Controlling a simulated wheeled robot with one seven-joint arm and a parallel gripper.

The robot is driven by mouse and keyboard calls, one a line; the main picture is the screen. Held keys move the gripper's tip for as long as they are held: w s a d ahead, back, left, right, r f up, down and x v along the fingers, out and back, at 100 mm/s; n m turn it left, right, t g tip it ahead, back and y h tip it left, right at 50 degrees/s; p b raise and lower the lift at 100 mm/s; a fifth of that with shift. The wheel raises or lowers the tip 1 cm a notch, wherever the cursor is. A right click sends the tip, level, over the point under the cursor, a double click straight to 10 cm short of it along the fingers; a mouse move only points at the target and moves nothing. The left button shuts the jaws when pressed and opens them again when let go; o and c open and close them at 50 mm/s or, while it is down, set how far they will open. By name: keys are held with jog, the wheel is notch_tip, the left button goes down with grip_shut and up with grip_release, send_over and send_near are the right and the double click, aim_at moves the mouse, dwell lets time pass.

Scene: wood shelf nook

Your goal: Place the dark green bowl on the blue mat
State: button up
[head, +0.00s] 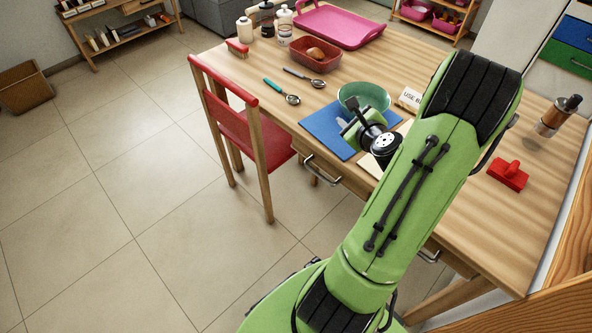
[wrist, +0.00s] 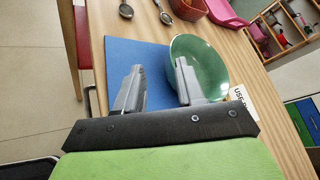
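The green bowl (head: 368,93) is upright on the wooden table at the far right edge of the blue mat (head: 322,128). In the wrist view the bowl (wrist: 207,62) overlaps the right side of the mat (wrist: 130,55); I cannot tell whether its base touches the mat. My gripper (head: 350,122) is over the mat, close to the bowl's near side. In the wrist view my gripper (wrist: 158,76) has its fingers wide apart. The left finger is over the mat and the right finger is in front of the bowl. I cannot tell whether they touch the bowl.
A "USE BY" card (head: 409,99) lies right of the bowl. Two spoons (head: 290,98), a red basket (head: 315,55) and a pink tray (head: 340,22) are farther back. A red tool (head: 508,174) is at the right. A red chair (head: 250,135) stands at the table's left side.

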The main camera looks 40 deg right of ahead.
jog(key=w+a+r+n+g+y, duration=0.2)
jog(key=a+r+n+y, duration=0.1)
jog(key=a+n, duration=0.85)
jog(key=w+a+r+n+g+y, duration=0.1)
jog(key=a+r+n+g+y, duration=0.15)
jog(key=a+n, duration=0.9)
jog(key=s+a+r+n+g, duration=0.1)
jog(key=s+a+r+n, duration=0.1)
jog(key=s+a+n, duration=0.3)
jog(key=s+a+r+n+g, duration=0.1)
jog(key=s+a+r+n, duration=0.2)
jog(key=s, duration=0.8)
jog(key=a+n, duration=0.2)
jog(key=a, duration=0.1)
jog(key=shift+s, duration=0.2)
